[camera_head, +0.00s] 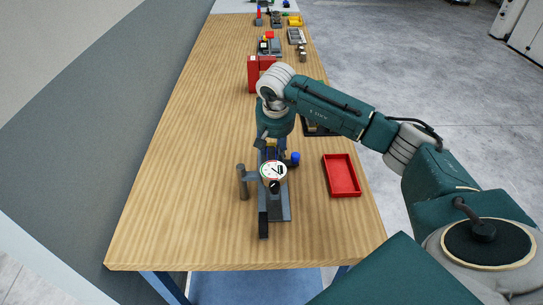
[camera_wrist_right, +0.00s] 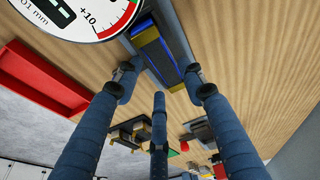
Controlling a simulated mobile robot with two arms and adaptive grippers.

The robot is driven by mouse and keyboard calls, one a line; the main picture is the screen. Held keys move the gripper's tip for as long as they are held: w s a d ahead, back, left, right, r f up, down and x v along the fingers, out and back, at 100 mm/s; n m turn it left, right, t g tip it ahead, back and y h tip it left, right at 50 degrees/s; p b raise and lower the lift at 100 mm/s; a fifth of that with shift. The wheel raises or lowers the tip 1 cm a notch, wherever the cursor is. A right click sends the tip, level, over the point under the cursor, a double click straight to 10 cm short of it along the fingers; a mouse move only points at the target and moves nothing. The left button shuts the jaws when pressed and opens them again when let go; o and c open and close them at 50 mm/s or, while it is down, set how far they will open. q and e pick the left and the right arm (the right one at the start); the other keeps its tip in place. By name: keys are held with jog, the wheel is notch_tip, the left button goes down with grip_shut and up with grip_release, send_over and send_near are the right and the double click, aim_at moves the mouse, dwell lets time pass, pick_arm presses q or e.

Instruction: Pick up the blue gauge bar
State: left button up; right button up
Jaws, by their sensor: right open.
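The blue gauge bar (camera_wrist_right: 159,50), dark blue with yellow ends, lies on the grey base of a gauge stand in the right wrist view. In the head view my right gripper hides most of it. My right gripper (camera_wrist_right: 160,84) is open, with blue fingers reaching towards the bar, two on one side and the other apart from them. I cannot tell whether they touch it. In the head view the right gripper (camera_head: 270,143) is just behind the round dial gauge (camera_head: 273,172). My left gripper is not in view.
A red tray (camera_head: 341,190) lies right of the stand, near the table's right edge. A grey post (camera_head: 242,182) stands left of the dial. A red block (camera_head: 254,78) and several other fixtures stand farther back. The left side of the wooden table (camera_head: 180,170) is clear.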

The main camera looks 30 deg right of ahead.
aim_at(274, 155)
jog(key=shift+p+x, duration=0.3)
jog(key=shift+x, duration=1.3)
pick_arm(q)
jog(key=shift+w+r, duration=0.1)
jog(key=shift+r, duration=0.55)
pick_arm(e)
jog(key=shift+c, duration=0.5)
jog(key=c, duration=0.9)
jog(key=shift+o, duration=0.2)
jog(key=shift+r, duration=0.1)
jog(key=shift+r, duration=0.4)
pick_arm(q)
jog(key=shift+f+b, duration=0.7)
jog(key=shift+b, duration=0.05)
pick_arm(e)
notch_tip(274, 155, up, 21)
